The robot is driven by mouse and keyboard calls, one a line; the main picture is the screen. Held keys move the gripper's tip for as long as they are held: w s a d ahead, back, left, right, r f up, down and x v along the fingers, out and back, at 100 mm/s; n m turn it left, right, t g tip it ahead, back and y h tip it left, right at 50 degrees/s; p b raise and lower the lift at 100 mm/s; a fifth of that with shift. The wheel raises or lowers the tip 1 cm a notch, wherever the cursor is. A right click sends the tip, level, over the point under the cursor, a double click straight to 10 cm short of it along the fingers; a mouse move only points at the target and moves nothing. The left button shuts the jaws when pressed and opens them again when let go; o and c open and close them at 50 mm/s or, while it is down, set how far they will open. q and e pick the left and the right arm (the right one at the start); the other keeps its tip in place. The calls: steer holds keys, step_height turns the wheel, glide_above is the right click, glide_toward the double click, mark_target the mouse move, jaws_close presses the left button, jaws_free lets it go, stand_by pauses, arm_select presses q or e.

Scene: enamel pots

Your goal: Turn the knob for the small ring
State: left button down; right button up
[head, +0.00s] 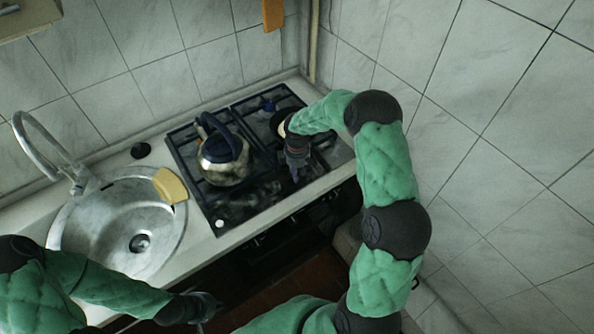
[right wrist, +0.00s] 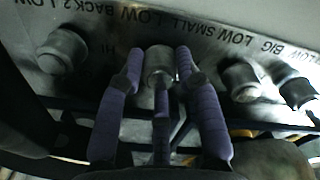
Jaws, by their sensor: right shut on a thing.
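My right gripper (head: 296,168) is low over the front right of the gas hob (head: 215,222). In the right wrist view its purple fingers (right wrist: 160,80) are shut around a round metal knob (right wrist: 159,60) on the front panel. The printed word SMALL is just above and to the right of this knob. The knob's pointer is hidden, so I cannot tell its setting. My left gripper (head: 203,308) is at the bottom of the head view, away from the hob; its fingers are too dark to read.
Other knobs stand close on both sides: one at left (right wrist: 62,48), one at right (right wrist: 241,80) and one further right (right wrist: 298,93). A kettle (head: 223,158) stands on the hob. A sink (head: 118,235) with a yellow sponge (head: 170,186) is to the left.

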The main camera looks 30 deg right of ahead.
stand_by(0.5)
steer(key=o, duration=1.2)
steer(key=shift+c, duration=0.2)
step_height(320, 180, up, 12)
